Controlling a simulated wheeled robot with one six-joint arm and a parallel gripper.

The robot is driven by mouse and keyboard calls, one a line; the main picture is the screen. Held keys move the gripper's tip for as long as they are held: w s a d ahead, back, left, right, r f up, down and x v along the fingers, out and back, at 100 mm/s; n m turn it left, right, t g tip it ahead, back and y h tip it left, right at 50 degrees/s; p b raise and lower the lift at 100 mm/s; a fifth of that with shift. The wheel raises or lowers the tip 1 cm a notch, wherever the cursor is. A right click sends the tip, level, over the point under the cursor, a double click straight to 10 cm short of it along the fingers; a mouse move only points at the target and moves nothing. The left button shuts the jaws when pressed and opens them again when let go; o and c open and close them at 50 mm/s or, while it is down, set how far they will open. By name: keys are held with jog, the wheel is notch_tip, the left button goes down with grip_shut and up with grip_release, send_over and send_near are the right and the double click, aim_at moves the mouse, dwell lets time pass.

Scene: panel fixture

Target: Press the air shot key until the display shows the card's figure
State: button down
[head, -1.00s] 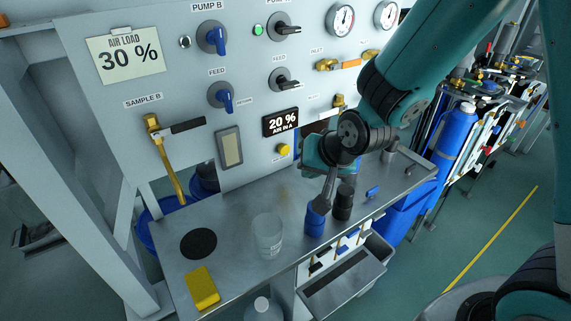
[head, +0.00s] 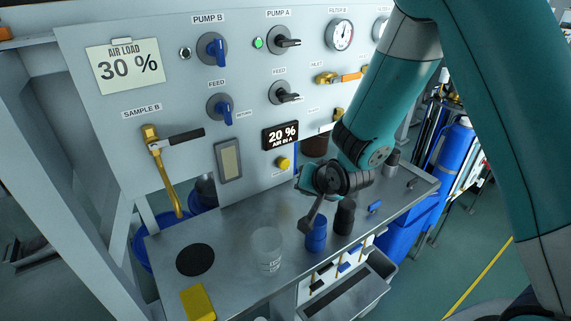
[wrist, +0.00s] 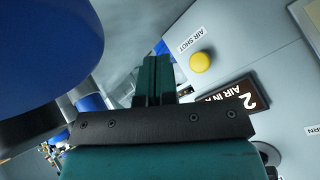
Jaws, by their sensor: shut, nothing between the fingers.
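The card (head: 126,66) at the panel's upper left reads "AIR LOAD 30 %". The display (head: 280,135) reads "20 % AIR IN A"; part of it shows in the wrist view (wrist: 233,95). The air shot key is a round yellow button (head: 283,163) just below the display. In the wrist view the key (wrist: 200,62) sits beside its "AIR SHOT" label, right of my fingers. My gripper (wrist: 155,62) is shut and empty, apart from the key. In the head view my gripper (head: 308,222) is above the bench, right of and below the key.
A blue cup (head: 316,236) and a black cup (head: 344,217) stand close to my gripper. A clear beaker (head: 267,250), a black disc (head: 195,260) and a yellow block (head: 198,302) are on the bench (head: 225,268). Knobs and a brass valve (head: 160,165) project from the panel.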

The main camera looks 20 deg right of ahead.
jog(key=shift+w+a, duration=0.35)
jog(key=shift+w, duration=0.65)
jog(key=shift+w+a, duration=0.3)
jog(key=shift+w, duration=0.75)
jog(key=shift+w+a, duration=0.35)
jog(key=shift+w, duration=0.65)
jog(key=shift+w+a, duration=0.15)
jog(key=shift+w, duration=0.25)
jog(key=shift+w+a, duration=0.15)
jog(key=shift+w, duration=0.4)
dwell(0.6)
jog(key=shift+s+d, duration=0.3)
jog(key=shift+s, duration=0.65)
jog(key=shift+s, duration=0.1)
jog(key=shift+s+d+b, duration=0.15)
jog(key=shift+s+d, duration=0.1)
jog(key=shift+s, duration=0.5)
jog(key=shift+s+d+b, duration=0.1)
jog(key=shift+s+d, duration=0.2)
jog(key=shift+s, duration=0.5)
jog(key=shift+s+d+b, duration=0.15)
jog(key=shift+s+d, duration=0.1)
jog(key=shift+s, duration=0.5)
